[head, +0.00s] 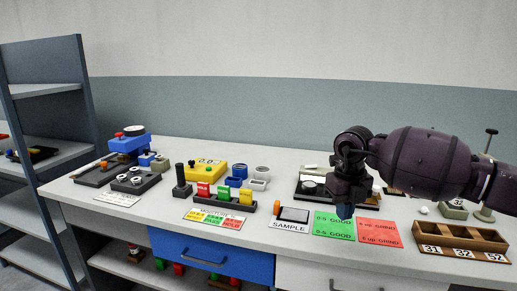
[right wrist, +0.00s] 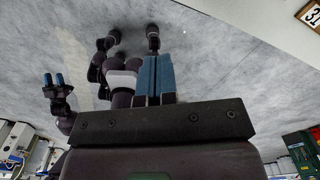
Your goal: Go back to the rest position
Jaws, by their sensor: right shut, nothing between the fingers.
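My left gripper does not show in the head view. In the right wrist view another gripper of mine with two blue fingertips (right wrist: 54,79) stands at the left, small, and I cannot tell how far its fingers are apart.
The white table (head: 120,215) carries a green card (head: 325,226), a red card (head: 379,232), a SAMPLE card (head: 289,226), a yellow box (head: 205,173) and a wooden compartment tray (head: 462,243) at right. A grey shelf (head: 45,120) stands at left. Grey floor shows below my right gripper's camera.

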